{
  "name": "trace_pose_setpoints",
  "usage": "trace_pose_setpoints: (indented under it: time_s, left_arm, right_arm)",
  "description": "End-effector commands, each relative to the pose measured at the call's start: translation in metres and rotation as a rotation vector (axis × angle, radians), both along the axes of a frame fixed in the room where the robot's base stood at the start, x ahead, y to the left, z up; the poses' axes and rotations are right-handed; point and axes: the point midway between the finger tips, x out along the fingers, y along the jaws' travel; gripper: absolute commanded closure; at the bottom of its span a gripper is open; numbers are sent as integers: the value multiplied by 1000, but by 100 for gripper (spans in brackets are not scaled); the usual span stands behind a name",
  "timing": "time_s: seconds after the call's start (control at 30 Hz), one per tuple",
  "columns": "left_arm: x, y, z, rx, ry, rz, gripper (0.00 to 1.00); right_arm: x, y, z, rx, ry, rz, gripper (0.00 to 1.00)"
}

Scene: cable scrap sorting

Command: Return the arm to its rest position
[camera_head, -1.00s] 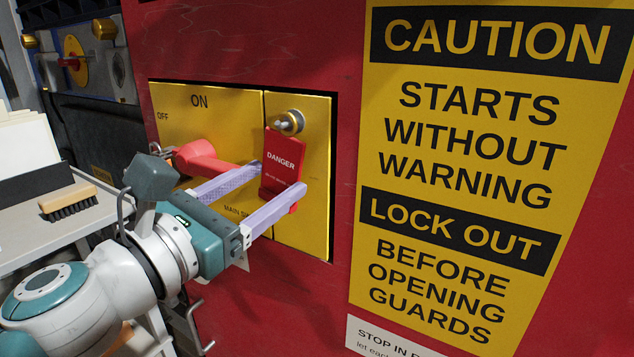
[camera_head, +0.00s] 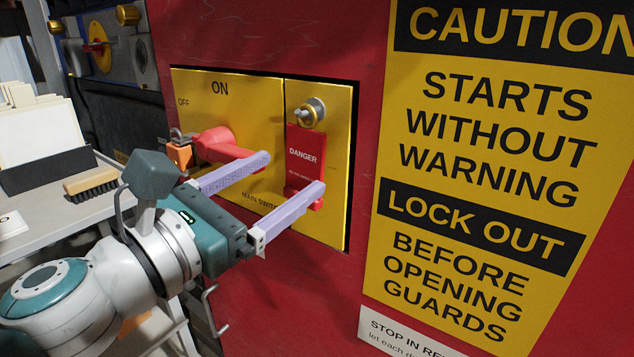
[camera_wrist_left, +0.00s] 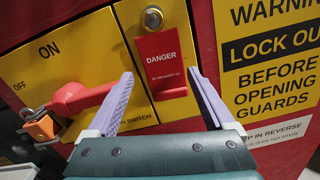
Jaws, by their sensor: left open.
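My left gripper (camera_head: 294,180) is open and empty, with its two pale purple fingers apart in front of the yellow switch panel (camera_head: 262,100). It also shows in the left wrist view (camera_wrist_left: 159,85). The red DANGER tag (camera_head: 304,158) hangs flat below a round metal knob, beyond the fingertips; in the left wrist view the tag (camera_wrist_left: 161,62) shows between the fingers, apart from them. The red switch handle (camera_head: 222,146) points right, partly behind the upper finger. An orange padlock (camera_wrist_left: 41,128) hangs at the handle's left. My right gripper is not seen.
A yellow CAUTION sign (camera_head: 480,150) is on the red cabinet wall (camera_head: 290,300) at the right. A grey side table (camera_head: 45,220) at the left holds a wooden brush (camera_head: 92,184) and a card holder (camera_head: 45,165). A metal hook handle (camera_head: 212,310) sticks out low.

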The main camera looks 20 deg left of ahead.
Motion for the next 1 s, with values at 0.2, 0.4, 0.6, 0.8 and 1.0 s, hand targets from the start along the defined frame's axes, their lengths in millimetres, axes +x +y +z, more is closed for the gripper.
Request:
trace_pose_setpoints:
  time_s: [0.2, 0.4, 0.6, 0.8, 1.0]
  left_arm:
    - [-43, 18, -6, 2, 7, 10, 0]
    - [-68, 25, -7, 0, 6, 4, 0]
    - [-76, 22, 1, 39, -5, -17, 0]
    - [-113, -37, 51, 597, -144, -288, 0]
    - [-187, -63, 72, 1486, -369, -794, 0]
  right_arm:
    - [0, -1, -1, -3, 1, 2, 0]
    - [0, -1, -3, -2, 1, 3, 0]
    - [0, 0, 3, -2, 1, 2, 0]
    - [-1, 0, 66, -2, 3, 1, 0]
    - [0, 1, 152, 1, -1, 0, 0]
